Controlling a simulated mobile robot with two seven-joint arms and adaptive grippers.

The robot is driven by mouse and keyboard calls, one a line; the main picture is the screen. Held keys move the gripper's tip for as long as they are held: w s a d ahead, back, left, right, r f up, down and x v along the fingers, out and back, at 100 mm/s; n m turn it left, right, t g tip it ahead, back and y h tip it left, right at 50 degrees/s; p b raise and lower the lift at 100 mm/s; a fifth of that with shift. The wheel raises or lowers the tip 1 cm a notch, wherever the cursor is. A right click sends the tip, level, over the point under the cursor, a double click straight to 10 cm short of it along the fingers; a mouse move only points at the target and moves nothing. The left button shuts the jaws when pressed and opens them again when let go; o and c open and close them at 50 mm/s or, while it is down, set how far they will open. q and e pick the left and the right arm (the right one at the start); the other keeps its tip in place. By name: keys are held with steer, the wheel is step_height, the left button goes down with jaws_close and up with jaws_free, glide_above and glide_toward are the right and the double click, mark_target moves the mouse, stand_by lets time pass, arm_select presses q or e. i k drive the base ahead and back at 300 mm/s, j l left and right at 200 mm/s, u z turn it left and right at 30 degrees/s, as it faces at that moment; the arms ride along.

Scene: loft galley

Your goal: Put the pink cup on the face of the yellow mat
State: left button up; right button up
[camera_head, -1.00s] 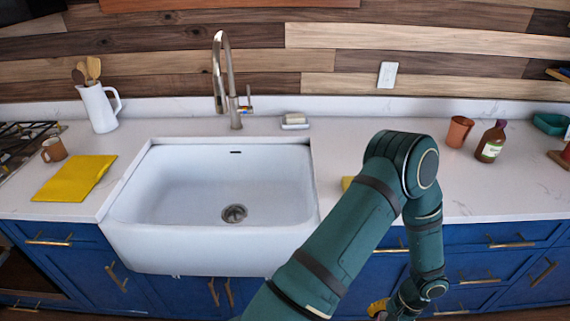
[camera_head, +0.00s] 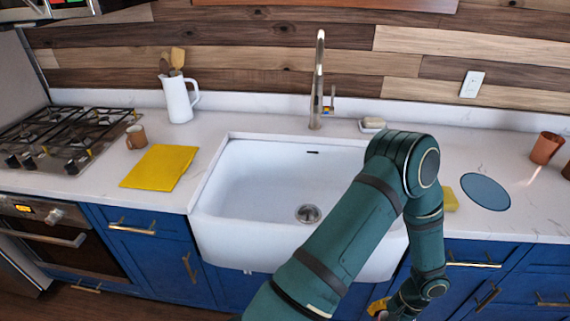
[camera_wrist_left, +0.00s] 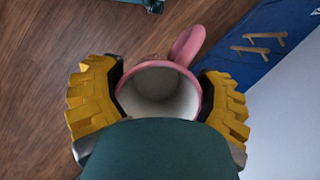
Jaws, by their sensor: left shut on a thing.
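The yellow mat (camera_head: 159,167) lies flat and bare on the counter, left of the sink. The pink cup (camera_wrist_left: 185,45) is in the left wrist view, with its pale open inside facing the camera and its handle at the upper right. My left gripper (camera_wrist_left: 160,98) is shut on the cup, a yellow finger on each side. In the head view only a bit of the left gripper (camera_head: 379,305) shows at the bottom edge, in front of the blue cabinets and well right of the mat. The cup is hidden there. My right gripper is not in view.
A brown mug (camera_head: 136,137) stands just behind the mat, with a white pitcher (camera_head: 178,100) of utensils farther back. The stove (camera_head: 62,137) is at left. The sink (camera_head: 270,180) and faucet (camera_head: 318,85) are right of the mat. A blue round mat (camera_head: 485,191) and copper cup (camera_head: 546,147) are farther right.

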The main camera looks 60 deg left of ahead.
mark_target(153, 169)
steer(key=k+j+u, duration=0.1)
steer(key=k+j, duration=0.15)
steer(key=k+j+u, duration=0.1)
steer(key=k+j, duration=0.15)
steer(key=k+j+u, duration=0.1)
steer(key=j, duration=0.35)
steer(key=k+j+u, duration=0.1)
steer(key=k+j, duration=0.25)
steer(key=k+j+u, duration=0.1)
steer(key=j, duration=0.3)
steer(key=k+j+u, duration=0.1)
steer(key=k+j, duration=0.2)
